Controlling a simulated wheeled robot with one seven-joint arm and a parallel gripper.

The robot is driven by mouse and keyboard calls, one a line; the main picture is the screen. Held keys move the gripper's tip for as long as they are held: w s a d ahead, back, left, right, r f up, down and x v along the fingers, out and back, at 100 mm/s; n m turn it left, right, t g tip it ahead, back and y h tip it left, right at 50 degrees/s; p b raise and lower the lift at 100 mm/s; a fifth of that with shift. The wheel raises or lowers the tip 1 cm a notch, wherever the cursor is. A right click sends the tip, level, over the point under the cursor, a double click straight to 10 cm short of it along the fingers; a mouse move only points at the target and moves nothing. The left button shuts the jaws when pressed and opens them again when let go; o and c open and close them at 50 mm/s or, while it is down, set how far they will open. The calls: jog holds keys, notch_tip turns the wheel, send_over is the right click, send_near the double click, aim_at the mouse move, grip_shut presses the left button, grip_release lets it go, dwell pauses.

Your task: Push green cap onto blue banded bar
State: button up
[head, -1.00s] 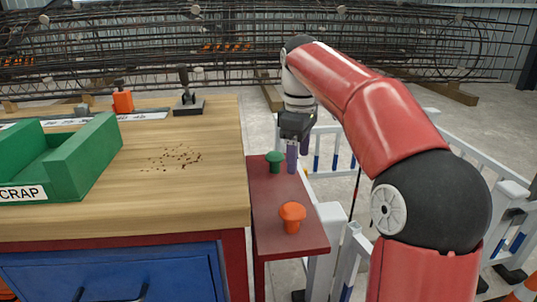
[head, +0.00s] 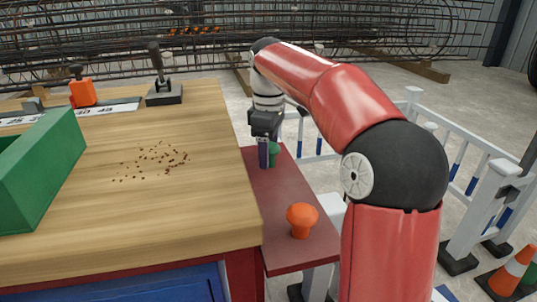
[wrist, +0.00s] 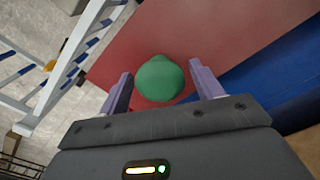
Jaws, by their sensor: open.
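The green cap (wrist: 160,78) stands on the dark red side shelf (head: 285,200). In the head view the cap (head: 273,152) is partly hidden behind my gripper (head: 267,160). In the wrist view my gripper (wrist: 160,92) is open, with one purple finger on each side of the cap. The fingers look apart from the cap. I cannot tell how far above the shelf the fingertips are. I cannot make out a blue banded bar for certain; blue-banded white posts of the railing (head: 470,185) show at the right.
An orange cap (head: 301,219) stands on the same shelf, nearer to me. The rebar cage (head: 120,40) fills the background.

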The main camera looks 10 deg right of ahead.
jog(key=shift+f, duration=0.65)
jog(key=c, duration=0.9)
jog(key=shift+o, duration=0.2)
jog(key=shift+r, duration=0.15)
notch_tip(320, 180, up, 20)
jog(key=p, duration=0.8)
